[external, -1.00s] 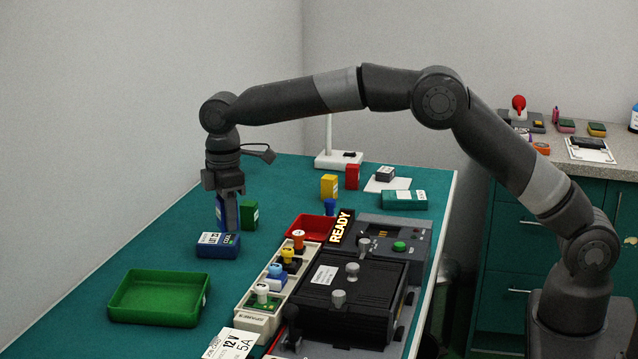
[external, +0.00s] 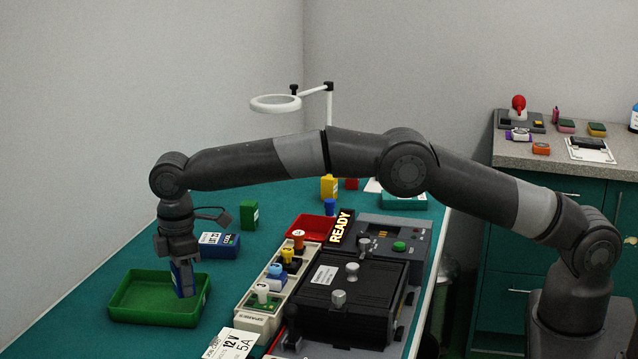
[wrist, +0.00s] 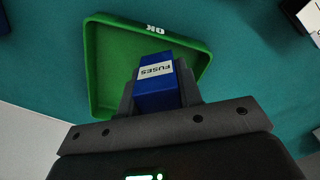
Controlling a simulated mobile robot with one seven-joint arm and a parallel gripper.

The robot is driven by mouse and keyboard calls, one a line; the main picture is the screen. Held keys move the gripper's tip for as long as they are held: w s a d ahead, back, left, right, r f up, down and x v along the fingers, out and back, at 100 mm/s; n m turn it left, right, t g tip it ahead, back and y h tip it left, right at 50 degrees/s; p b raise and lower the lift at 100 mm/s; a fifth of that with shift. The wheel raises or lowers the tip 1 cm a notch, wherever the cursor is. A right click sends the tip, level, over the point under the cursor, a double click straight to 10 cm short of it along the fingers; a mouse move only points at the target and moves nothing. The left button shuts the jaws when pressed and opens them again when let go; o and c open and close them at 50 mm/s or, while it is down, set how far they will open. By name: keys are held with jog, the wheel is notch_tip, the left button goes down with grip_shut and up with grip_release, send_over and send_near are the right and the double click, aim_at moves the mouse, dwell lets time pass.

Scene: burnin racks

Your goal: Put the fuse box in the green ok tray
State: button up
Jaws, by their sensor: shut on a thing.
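The fuse box (wrist: 157,88) is blue with a white label reading "FUSES". My gripper (external: 182,262) is shut on it, with one finger on each side in the wrist view. In the external view the fuse box (external: 183,281) hangs upright over the inside of the green ok tray (external: 140,312). The tray also shows in the wrist view (wrist: 103,60), with "OK" on its rim. I cannot tell whether the box touches the tray floor.
Another blue box (external: 219,245) and a green box (external: 249,214) stand behind the tray. A red tray (external: 311,228), a row of coloured plugs (external: 270,293) and a black rack unit (external: 352,290) are to the right. Bare table lies left of the tray.

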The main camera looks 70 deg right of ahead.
jog(key=shift+f, duration=1.8)
jog(key=shift+f, duration=0.1)
jog(key=o, duration=0.7)
notch_tip(320, 180, up, 12)
jog(key=shift+f, duration=0.2)
jog(key=shift+r, duration=0.3)
